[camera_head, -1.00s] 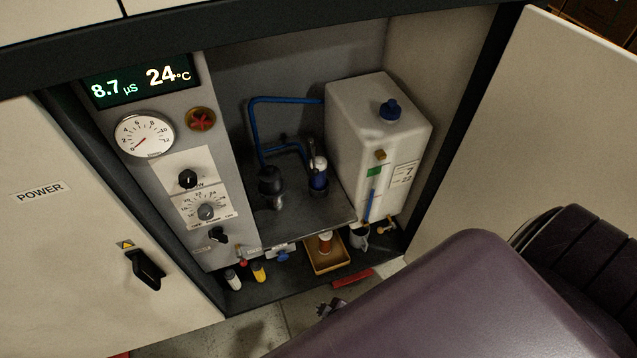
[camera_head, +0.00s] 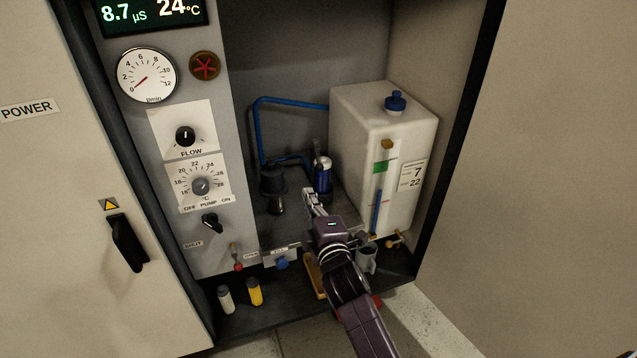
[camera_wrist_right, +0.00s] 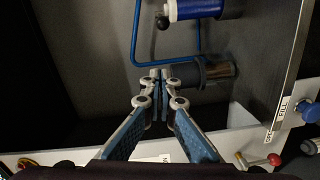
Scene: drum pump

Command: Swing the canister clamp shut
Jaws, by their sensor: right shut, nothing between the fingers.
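The blue canister (camera_head: 323,178) with a pale top stands upright at the back of the cabinet shelf. It also shows at the top edge of the right wrist view (camera_wrist_right: 196,9), partly cut off. A black ball knob (camera_wrist_right: 162,22) sits beside it, apparently on the clamp; I cannot tell the clamp's exact position. My right gripper (camera_head: 309,196) is shut and empty, in front of the canister and apart from it. Its closed fingertips (camera_wrist_right: 160,74) lie beside the dark pump body (camera_wrist_right: 192,77); whether they touch it is unclear. My left gripper is not in view.
The white tank (camera_head: 385,165) stands right of the canister. A blue pipe (camera_head: 257,130) runs behind the dark pump (camera_head: 273,180). The control panel (camera_head: 182,240) bounds the left side. A blue valve knob (camera_head: 281,264) and grey cup (camera_head: 367,258) sit low in front.

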